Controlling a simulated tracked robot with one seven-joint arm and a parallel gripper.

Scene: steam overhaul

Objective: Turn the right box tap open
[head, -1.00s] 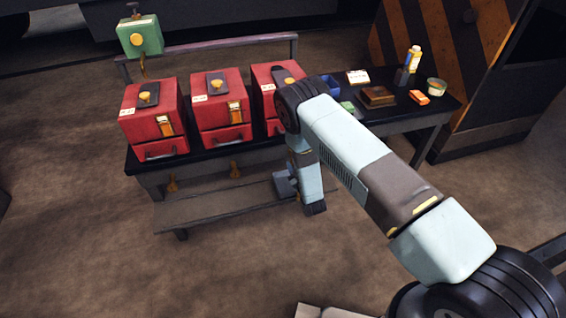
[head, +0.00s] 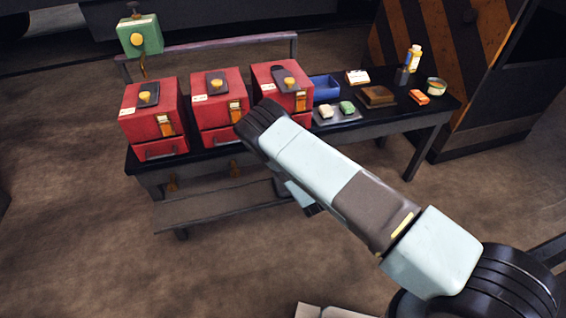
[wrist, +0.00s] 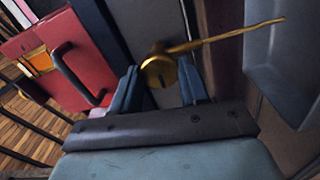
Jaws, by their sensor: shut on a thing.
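The red box's drawer front (wrist: 70,65) with a dark handle shows to the left there. In the head view my arm hides the gripper and this tap.
A blue bin (head: 326,88), a brown block and small items lie right. A low shelf (head: 210,212) runs beneath.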

